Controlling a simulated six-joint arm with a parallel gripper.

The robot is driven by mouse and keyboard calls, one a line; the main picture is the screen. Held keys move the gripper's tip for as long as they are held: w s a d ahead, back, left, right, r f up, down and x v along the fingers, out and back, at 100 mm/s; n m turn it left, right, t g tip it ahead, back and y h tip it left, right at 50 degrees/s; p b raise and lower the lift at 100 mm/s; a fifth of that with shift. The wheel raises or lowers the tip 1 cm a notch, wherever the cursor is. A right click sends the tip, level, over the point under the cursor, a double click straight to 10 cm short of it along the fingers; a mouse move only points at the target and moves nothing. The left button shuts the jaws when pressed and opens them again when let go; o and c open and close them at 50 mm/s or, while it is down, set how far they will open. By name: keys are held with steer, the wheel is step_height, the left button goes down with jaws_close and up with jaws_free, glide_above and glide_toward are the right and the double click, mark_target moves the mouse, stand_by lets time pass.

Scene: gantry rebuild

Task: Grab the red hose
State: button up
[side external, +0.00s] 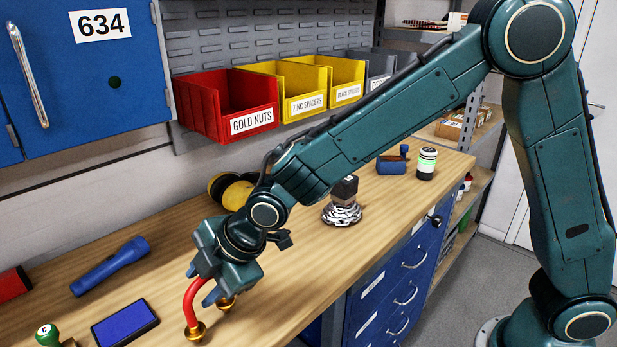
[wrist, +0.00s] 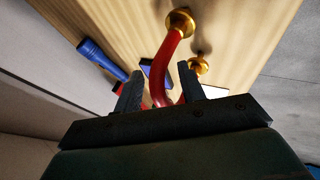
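The red hose (side external: 190,297) is a curved tube with brass end fittings, standing arched on the wooden bench. One brass fitting (side external: 195,331) is at its near end; the other shows partly behind my gripper. My gripper (side external: 204,284) is at the upper part of the hose, pointing down. In the wrist view, the hose (wrist: 161,72) runs between the two dark fingers of my gripper (wrist: 160,80). The fingers are apart, with visible gaps beside the hose. The lower part of the hose there is hidden by the gripper body.
A blue flashlight (side external: 110,266) and blue ink pad (side external: 125,325) lie left of the hose. A green-topped stamp (side external: 48,335) is at the lower left. A yellow-black round object (side external: 230,190) sits behind my arm. Red (side external: 225,103) and yellow bins hang on the wall.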

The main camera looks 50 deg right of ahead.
jaws_close()
steer(key=shift+r, duration=0.15)
step_height(320, 180, up, 20)
stand_by(0.9)
stand_by(0.4)
